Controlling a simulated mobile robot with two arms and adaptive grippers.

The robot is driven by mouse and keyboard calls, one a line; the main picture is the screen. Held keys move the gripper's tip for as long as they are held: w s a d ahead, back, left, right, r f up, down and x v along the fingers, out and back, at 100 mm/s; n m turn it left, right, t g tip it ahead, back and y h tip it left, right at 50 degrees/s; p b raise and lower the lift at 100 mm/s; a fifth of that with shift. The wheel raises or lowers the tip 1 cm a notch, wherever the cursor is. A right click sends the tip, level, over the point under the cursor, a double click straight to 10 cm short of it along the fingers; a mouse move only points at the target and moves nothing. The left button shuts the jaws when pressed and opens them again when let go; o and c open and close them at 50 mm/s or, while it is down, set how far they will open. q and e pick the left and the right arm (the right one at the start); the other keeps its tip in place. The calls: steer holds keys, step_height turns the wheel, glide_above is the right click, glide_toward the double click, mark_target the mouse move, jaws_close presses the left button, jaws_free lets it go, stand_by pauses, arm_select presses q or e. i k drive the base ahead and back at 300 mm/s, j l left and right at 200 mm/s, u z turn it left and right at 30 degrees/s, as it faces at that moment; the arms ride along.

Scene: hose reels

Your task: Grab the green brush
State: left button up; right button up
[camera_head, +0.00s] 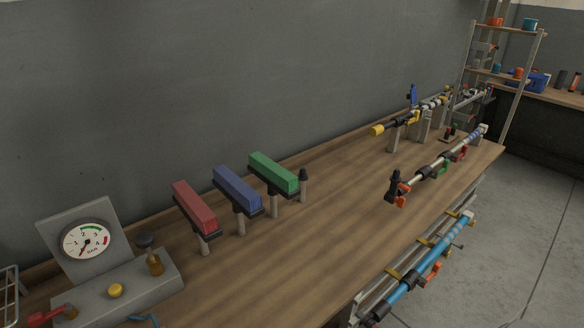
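The green brush (272,172) is a long block on a dark base, raised on a grey post above the wooden bench. It is the rightmost of three similar brushes, beside the blue brush (237,188) and the red brush (194,206). Neither of my grippers shows in the head view.
The wooden bench (330,220) runs along a grey wall. A gauge box (86,240) stands at the left. Long nozzle tools lie at the right (440,165), with a blue pole (425,265) below the bench edge. Shelves (505,75) stand far right. Bare wood lies before the brushes.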

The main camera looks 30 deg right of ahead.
mark_target(277, 179)
steer(key=l+z, duration=0.1)
steer(key=z, duration=0.75)
